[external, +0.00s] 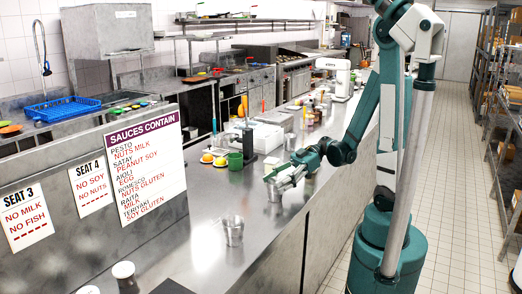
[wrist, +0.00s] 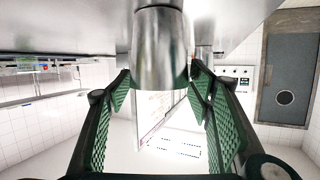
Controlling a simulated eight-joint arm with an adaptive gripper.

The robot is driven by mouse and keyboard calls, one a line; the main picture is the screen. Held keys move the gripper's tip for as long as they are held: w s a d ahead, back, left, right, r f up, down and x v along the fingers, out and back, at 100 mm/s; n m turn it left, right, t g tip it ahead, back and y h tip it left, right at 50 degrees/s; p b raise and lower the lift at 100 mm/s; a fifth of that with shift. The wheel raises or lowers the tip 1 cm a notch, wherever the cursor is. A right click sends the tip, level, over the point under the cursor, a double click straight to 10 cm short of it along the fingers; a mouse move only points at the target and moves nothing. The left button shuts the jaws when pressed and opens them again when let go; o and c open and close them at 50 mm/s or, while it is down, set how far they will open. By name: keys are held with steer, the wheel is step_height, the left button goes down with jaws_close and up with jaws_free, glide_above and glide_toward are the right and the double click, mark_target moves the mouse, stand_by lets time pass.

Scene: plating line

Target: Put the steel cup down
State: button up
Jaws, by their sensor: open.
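A steel cup (wrist: 160,50) stands upright between the fingers of my gripper in the wrist view, which shows the scene upside down. Its base is at the counter surface. In the external view this cup (external: 274,192) is at my gripper (external: 284,178), partly hidden by the fingers. My gripper is open, with the green-padded fingers (wrist: 158,80) on either side of the cup. A small gap shows beside the cup; I cannot tell if either pad touches it. A second steel cup (external: 233,231) stands on the counter nearer the camera.
The steel counter (external: 205,262) has free room around the nearer cup. A green mug (external: 235,161), yellow-topped cups (external: 207,157) and a white box (external: 262,137) stand farther back. White-lidded jars (external: 124,274) stand at the near left. A sauce sign (external: 143,165) faces the counter.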

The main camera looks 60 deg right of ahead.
steer(key=shift+p+v, duration=0.4)
steer(key=shift+v, duration=2.2)
steer(key=shift+h, duration=0.3)
